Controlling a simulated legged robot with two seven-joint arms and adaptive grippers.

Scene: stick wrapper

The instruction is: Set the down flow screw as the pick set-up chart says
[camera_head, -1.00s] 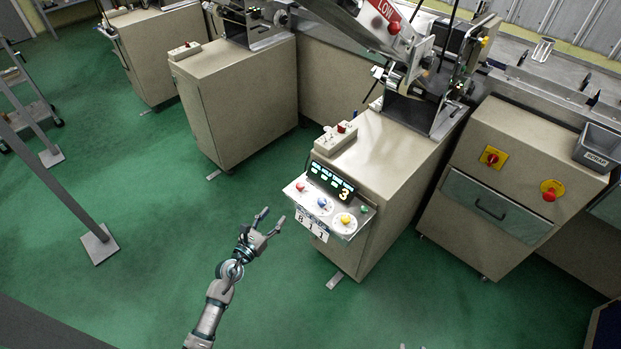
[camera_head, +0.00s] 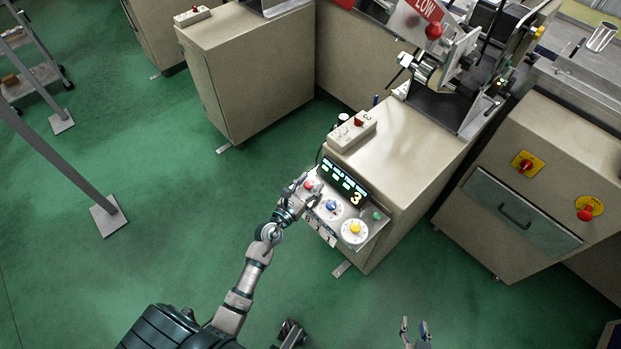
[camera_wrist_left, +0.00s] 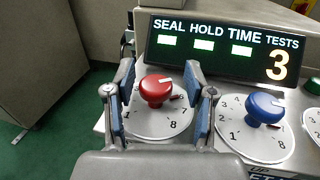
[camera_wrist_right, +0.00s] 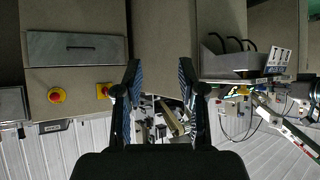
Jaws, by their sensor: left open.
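My left gripper (camera_head: 300,187) is open at the red knob (camera_head: 309,184) on the control panel. In the left wrist view its fingers (camera_wrist_left: 160,78) stand either side of the red knob (camera_wrist_left: 156,88), with gaps. The display (camera_wrist_left: 222,48) reads SEAL, HOLD, TIME, and TESTS 3. My right gripper (camera_head: 415,330) is open and empty, low in the head view. I cannot identify the down flow screw or the pick chart.
A machine with a red LOW sign (camera_head: 430,12) stands above the panel. A cabinet with a drawer (camera_head: 520,205) and red switches is to the right. A grey stand post (camera_head: 62,160) rises at the left. The green floor (camera_head: 170,240) left of the panel is clear.

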